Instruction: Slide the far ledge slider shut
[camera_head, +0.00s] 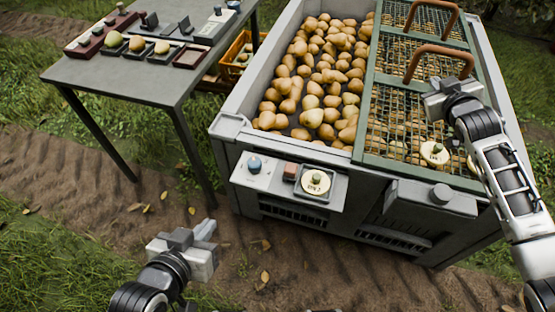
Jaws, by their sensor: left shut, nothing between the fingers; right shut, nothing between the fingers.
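A large grey bin (233,125) full of pears stands at centre right. A green-framed mesh cover (361,110) with two brown handles (440,52) lies over its right part. A ledge (262,181) on the bin's front carries a blue knob, a reddish block and a round cream dial. I cannot tell which part is the far ledge slider. My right gripper (434,101) is shut and empty above the mesh, close to the nearer handle. My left gripper (205,236) is shut and empty over the soil, left of the bin.
A grey table (140,85) at upper left carries small trays, pears and devices. A yellow crate (236,60) stands between table and bin. Soil and grass in front of the bin are open.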

